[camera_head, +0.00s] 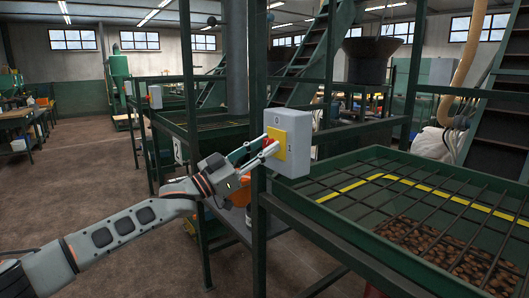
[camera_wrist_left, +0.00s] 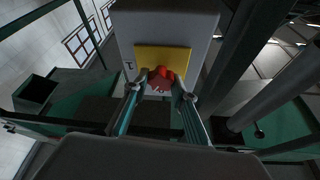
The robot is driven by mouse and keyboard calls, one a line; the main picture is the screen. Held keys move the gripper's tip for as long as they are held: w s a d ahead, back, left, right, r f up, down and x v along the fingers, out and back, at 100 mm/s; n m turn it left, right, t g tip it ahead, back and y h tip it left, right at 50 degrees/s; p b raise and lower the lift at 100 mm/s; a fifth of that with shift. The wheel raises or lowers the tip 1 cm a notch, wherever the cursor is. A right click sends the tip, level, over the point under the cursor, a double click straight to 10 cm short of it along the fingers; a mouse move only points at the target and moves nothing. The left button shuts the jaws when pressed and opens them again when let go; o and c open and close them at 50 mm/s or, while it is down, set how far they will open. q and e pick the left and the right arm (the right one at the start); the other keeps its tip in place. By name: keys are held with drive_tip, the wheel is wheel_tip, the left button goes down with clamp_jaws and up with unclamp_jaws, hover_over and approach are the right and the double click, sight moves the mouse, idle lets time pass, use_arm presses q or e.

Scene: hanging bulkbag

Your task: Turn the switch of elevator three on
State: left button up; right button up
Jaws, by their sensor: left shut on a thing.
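A grey switch box (camera_head: 298,128) with a yellow plate (camera_head: 281,150) is mounted on a green post in the middle of the head view. My left gripper (camera_head: 268,146) reaches the plate from the left and is shut on the knob. In the left wrist view the red knob (camera_wrist_left: 160,77) sits between the two fingertips in front of the yellow plate (camera_wrist_left: 178,58). The fingers partly hide the knob, so its exact angle is hard to tell. My right gripper is not in view.
A green hopper with a bar grate (camera_head: 400,200) and brown beans (camera_head: 435,250) stands right of the box. Green posts and frames surround the box closely. Green stairs (camera_head: 305,60) rise behind. Open brown floor (camera_head: 80,190) lies at the left.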

use_arm(q)
drive_tip(key=m+g, duration=0.1)
drive_tip(key=m, duration=0.1)
drive_tip(key=m+g, duration=0.1)
drive_tip(key=m, duration=0.1)
drive_tip(key=shift+w+f+h+b, duration=0.1)
drive_tip(key=shift+f+h+b, duration=0.1)
drive_tip(key=shift+h+b, duration=0.15)
drive_tip(key=m+g, duration=0.1)
drive_tip(key=m, duration=0.2)
drive_tip(key=shift+m+g, duration=0.4)
drive_tip(key=m+g+b, duration=0.1)
drive_tip(key=m, duration=0.2)
drive_tip(key=shift+g, duration=0.3)
drive_tip(key=m, duration=0.3)
drive_tip(key=shift+r+g, duration=0.1)
drive_tip(key=shift+g, duration=0.3)
drive_tip(key=shift+m+g+y, duration=0.45)
drive_tip(key=shift+m+g, duration=0.05)
drive_tip(key=shift+m, duration=0.5)
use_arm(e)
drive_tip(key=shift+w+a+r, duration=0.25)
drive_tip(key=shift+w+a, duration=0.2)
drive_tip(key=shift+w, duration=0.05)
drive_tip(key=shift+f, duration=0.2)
use_arm(q)
drive_tip(key=o, duration=1.1)
drive_tip(key=shift+r, duration=0.1)
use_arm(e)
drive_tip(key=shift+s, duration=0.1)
